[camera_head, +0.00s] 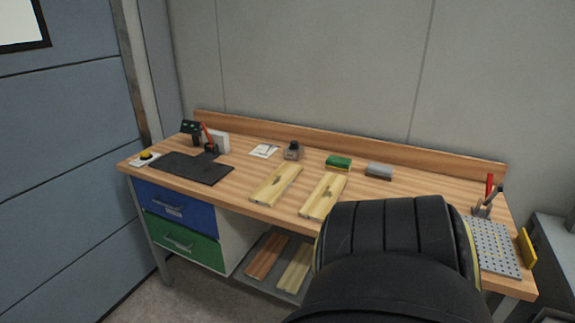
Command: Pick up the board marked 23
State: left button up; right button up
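Two pale wooden boards lie flat on the workbench top, apart from each other. One board (276,183) is left of the middle and the other board (323,196) is just right of it. Each has a small dark mark too small to read. On the lower shelf lie a reddish-brown board (266,257) and a pale board (296,268). I cannot tell which board is marked 23. Neither of my grippers is in view.
The workbench (237,193) carries a black mat (192,167), a green block (339,162), a grey block (379,171), a small dark jar (293,151) and a perforated metal plate (492,247). My large black arm part hides the bench's right front.

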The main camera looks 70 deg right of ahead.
aim_at(267, 194)
jog(key=u, duration=0.35)
jog(key=k, duration=1.5)
jog(key=z, duration=2.1)
jog(key=i, duration=0.5)
jog(key=u, duration=0.05)
